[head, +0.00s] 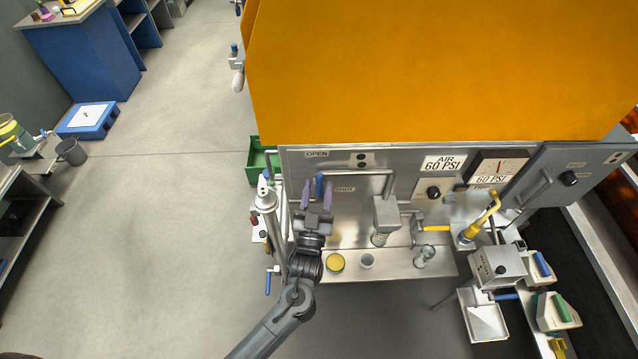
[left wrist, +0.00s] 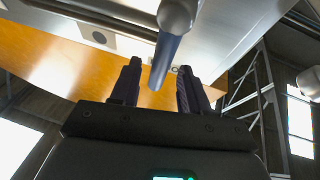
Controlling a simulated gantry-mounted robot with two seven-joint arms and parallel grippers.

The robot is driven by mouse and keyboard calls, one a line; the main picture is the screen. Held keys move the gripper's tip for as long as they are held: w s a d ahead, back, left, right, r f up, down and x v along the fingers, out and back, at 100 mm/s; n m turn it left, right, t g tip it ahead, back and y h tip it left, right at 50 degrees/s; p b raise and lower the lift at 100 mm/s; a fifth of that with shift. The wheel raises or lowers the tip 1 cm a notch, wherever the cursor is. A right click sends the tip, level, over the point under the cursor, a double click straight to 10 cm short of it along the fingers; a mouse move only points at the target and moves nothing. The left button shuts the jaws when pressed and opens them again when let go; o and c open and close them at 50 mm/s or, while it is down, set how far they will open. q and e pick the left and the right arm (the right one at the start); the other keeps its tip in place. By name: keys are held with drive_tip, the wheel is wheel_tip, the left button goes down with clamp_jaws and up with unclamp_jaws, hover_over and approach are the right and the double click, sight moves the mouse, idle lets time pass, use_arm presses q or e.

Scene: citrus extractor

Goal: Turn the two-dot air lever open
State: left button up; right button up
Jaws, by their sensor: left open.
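A blue lever handle (head: 320,185) stands at the front of the metal panel, under a plate with two black dots (head: 362,160). A silver bar (head: 358,172) runs right from near it. An OPEN label (head: 316,154) is above the handle and a SHUT label (head: 345,189) is to its right. My left gripper (head: 317,194) is open, with its purple fingers on either side of the handle. In the left wrist view the blue handle (left wrist: 163,62) hangs between the two dark fingers (left wrist: 158,88), with visible gaps; contact is not clear. My right gripper is out of view.
The orange machine hood (head: 430,70) overhangs the panel. A silver post (head: 270,215) stands close left of my arm. A yellow lever (head: 485,215) is farther right. Open floor lies left.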

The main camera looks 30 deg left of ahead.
use_arm(q)
drive_tip(key=v, duration=0.8)
drive_tip(key=shift+s+f+b, duration=0.2)
drive_tip(key=shift+s+b, duration=0.15)
drive_tip(key=shift+d, duration=0.15)
drive_tip(key=s+a+f+m+g+h, duration=0.2)
drive_tip(key=s+a+h, duration=0.2)
drive_tip(key=s+d+f+m+g+h, duration=0.2)
drive_tip(key=s+g, duration=0.6)
drive_tip(key=s+d+f+m+g+h, duration=0.1)
drive_tip(key=s+f+m+g+h, duration=0.15)
drive_tip(key=s+g, duration=0.5)
wheel_tip(320, 180, up, 24)
drive_tip(key=s+p, duration=0.1)
drive_tip(key=p, duration=2.3)
drive_tip(key=shift+f, duration=0.25)
